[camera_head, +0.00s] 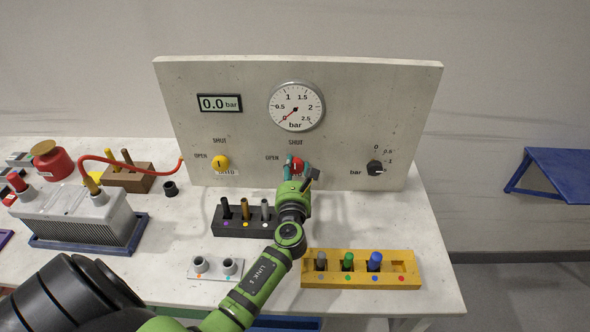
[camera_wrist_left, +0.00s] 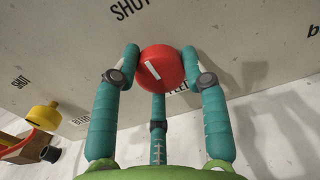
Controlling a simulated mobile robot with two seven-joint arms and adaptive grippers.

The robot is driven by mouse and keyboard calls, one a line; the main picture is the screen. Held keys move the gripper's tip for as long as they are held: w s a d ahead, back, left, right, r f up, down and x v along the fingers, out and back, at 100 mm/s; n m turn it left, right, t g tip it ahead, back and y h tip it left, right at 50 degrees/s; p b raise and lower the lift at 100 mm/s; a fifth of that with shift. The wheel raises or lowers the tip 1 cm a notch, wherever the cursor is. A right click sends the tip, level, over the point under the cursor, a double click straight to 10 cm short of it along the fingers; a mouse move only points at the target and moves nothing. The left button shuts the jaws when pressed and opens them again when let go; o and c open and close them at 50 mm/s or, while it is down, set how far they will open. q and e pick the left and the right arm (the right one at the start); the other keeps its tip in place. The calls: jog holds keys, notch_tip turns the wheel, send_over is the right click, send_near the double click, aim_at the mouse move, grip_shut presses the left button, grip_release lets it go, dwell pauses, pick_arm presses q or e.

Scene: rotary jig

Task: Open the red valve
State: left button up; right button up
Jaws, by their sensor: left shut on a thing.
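The red valve (camera_head: 297,163) is a round knob low on the upright grey panel (camera_head: 350,110). SHUT is printed above it and OPEN to its left. In the left wrist view the red valve (camera_wrist_left: 165,66) shows a short white slanted mark on its face. My left gripper (camera_head: 297,169) is shut on the red valve, with teal fingers against its sides; the left gripper (camera_wrist_left: 161,75) fills the lower wrist view. The fingers partly cover the knob in the head view. The round gauge (camera_head: 296,106) points near 0, and the display (camera_head: 219,103) reads 0.0 bar. My right gripper is not in view.
A yellow valve (camera_head: 220,162) is left of the red one, and a black knob (camera_head: 375,168) right. A black peg block (camera_head: 230,228) and yellow tray (camera_head: 333,282) lie near my left arm. A grey finned box (camera_head: 75,217) with a red hose (camera_head: 125,158) stands left.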

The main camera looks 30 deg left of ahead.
pick_arm(q)
jog(key=shift+n, duration=0.3)
jog(key=n+b, duration=0.1)
jog(key=n, duration=0.1)
jog(key=shift+f+n+b, duration=0.1)
jog(key=shift+n+b, duration=0.2)
jog(key=shift+n, duration=0.1)
jog(key=n+b, duration=0.2)
jog(key=n, duration=0.3)
jog(key=n+b, duration=0.2)
jog(key=n, duration=0.2)
jog(key=shift+n, duration=0.4)
jog(key=n+b, duration=0.1)
jog(key=n, duration=0.3)
jog(key=shift+b, duration=0.4)
jog(key=shift+n, duration=0.5)
jog(key=o, duration=1.1)
jog(key=shift+o, duration=0.2)
